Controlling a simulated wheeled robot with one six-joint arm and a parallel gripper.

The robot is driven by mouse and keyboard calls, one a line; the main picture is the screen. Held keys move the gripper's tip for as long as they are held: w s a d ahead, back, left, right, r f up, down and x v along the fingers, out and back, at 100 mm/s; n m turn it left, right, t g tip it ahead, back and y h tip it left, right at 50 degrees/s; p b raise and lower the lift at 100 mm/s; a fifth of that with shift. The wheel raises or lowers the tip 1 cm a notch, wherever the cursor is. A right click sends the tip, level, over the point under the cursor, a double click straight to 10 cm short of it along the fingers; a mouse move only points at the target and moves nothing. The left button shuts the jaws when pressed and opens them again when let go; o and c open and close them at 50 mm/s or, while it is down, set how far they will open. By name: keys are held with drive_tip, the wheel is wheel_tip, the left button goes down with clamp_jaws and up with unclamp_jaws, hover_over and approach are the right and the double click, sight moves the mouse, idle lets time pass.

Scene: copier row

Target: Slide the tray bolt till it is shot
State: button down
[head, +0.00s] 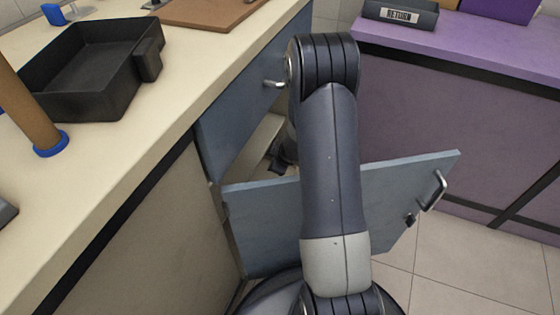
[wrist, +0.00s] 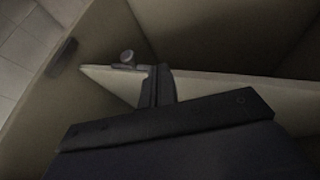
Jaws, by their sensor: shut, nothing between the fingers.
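In the wrist view a small grey round knob (wrist: 127,57), which looks like the tray bolt's knob, stands at the edge of a pale board (wrist: 105,76). My gripper (wrist: 162,80) is shut and empty, with its dark fingers just right of the knob. I cannot tell whether they touch it. How far the bolt is slid cannot be seen. In the head view my gripper (head: 280,160) is partly hidden behind my arm, inside the open cabinet by a pale inner board (head: 258,140). The bolt is hidden there.
The blue-grey cabinet door (head: 270,215) hangs open beside my arm, with a metal handle (head: 434,191). A dark block (wrist: 62,57) sits on a panel at left. The counter (head: 190,75) holds a black tray (head: 75,95) and a brown post (head: 25,105). Tiled floor is clear at right.

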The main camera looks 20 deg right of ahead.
drive_tip(key=w+d+f+p, duration=0.1)
drive_tip(key=w+d+f, duration=0.1)
drive_tip(key=w, duration=0.3)
drive_tip(key=shift+d+f+p, duration=0.15)
drive_tip(key=shift+f+p, duration=0.25)
drive_tip(key=shift+f, duration=0.3)
drive_tip(key=shift+w+d+r+p, duration=0.15)
drive_tip(key=shift+w+p, duration=0.05)
drive_tip(key=shift+p, duration=0.4)
drive_tip(key=shift+w+d+p, duration=0.15)
drive_tip(key=shift+w+p, duration=0.1)
drive_tip(key=shift+p, duration=0.3)
